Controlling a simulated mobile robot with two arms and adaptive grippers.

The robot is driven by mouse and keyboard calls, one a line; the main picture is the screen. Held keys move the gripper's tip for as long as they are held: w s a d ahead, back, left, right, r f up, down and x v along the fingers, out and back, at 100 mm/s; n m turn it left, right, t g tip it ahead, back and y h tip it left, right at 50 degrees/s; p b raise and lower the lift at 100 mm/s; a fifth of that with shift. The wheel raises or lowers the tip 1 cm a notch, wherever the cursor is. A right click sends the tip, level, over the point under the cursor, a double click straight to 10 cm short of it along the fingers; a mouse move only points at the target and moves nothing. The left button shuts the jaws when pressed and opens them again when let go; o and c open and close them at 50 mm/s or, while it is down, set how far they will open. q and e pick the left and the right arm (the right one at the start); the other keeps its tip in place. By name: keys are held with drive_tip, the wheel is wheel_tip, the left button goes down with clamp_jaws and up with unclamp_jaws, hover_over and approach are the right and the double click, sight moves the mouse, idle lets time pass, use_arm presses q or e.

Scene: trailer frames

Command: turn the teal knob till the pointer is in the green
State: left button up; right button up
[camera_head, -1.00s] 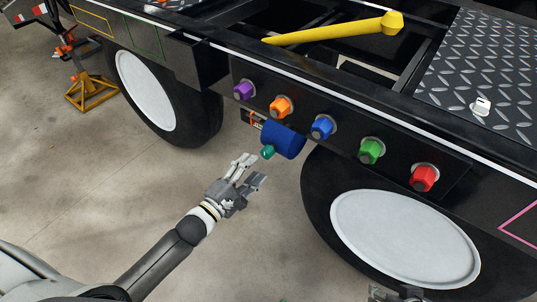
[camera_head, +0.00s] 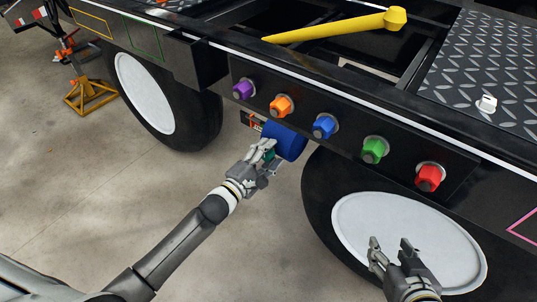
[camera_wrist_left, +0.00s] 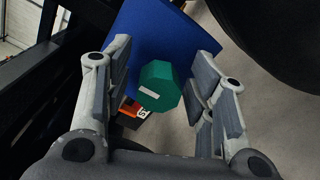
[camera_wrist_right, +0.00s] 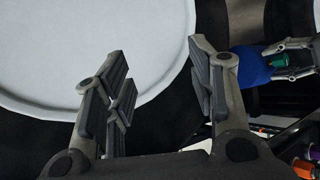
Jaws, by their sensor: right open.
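The teal knob (camera_wrist_left: 160,86) is faceted, with a white mark on its face, and sits on the end of a dark blue cylinder (camera_head: 288,141) under the trailer frame. My left gripper (camera_head: 271,154) is at the knob. In the left wrist view its fingers stand on either side of the knob, apart, with a visible gap on the right. A small orange and black part (camera_wrist_left: 132,110) with a white mark shows beside the knob, partly behind the left finger. I cannot make out a pointer or green zone. My right gripper (camera_head: 390,243) is open and empty before the right wheel.
Purple (camera_head: 243,89), orange (camera_head: 281,105), blue (camera_head: 325,126), green (camera_head: 374,149) and red (camera_head: 429,177) knobs line the panel above. Wheels (camera_head: 405,235) stand on both sides. A yellow bar (camera_head: 340,27) lies on the frame.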

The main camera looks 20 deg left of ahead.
use_arm(q)
drive_tip(key=c, duration=1)
